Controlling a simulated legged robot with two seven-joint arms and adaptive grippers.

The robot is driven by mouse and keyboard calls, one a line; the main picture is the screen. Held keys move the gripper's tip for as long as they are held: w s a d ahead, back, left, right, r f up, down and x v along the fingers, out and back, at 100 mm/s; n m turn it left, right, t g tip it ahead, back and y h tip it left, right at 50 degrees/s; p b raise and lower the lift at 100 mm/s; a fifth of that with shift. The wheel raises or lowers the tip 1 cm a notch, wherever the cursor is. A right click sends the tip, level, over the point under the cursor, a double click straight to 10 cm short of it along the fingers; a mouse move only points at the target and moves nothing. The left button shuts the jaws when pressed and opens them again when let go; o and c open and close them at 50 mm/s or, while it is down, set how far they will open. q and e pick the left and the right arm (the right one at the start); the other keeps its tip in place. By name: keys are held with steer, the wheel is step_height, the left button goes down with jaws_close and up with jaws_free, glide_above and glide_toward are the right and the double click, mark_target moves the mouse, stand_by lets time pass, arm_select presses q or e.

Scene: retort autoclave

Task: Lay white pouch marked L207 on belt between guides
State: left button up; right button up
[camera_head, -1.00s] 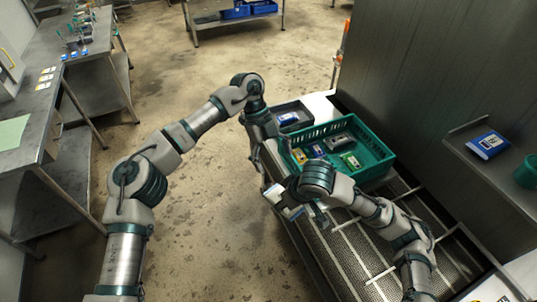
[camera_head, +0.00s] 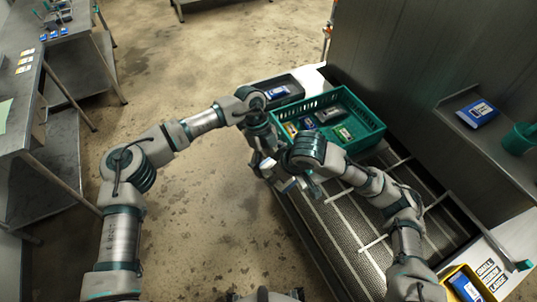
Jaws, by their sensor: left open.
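My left gripper (camera_head: 267,165) is open, pointing down at the near left edge of the belt, just left of my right wrist. My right gripper (camera_head: 312,188) is low over the belt, largely covered by its own wrist. A small whitish piece (camera_head: 289,185) shows between the two grippers; I cannot read a mark on it or tell whether it is the white pouch L207 or whether the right gripper holds it. The dark mesh belt (camera_head: 335,235) runs toward the lower right, with pale guide bars (camera_head: 375,243) across it, partly hidden by my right arm.
A green crate (camera_head: 372,135) with several pouches stands at the belt's far end. A grey tray (camera_head: 262,88) with a blue-white pouch is behind it. A shelf at right holds a blue pouch (camera_head: 480,112) and green cup (camera_head: 520,138). A yellow bin (camera_head: 452,273) stands lower right.

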arm_select(q)
steer(key=shift+d, duration=0.1)
steer(key=c, duration=1.3)
steer(key=o, duration=1.3)
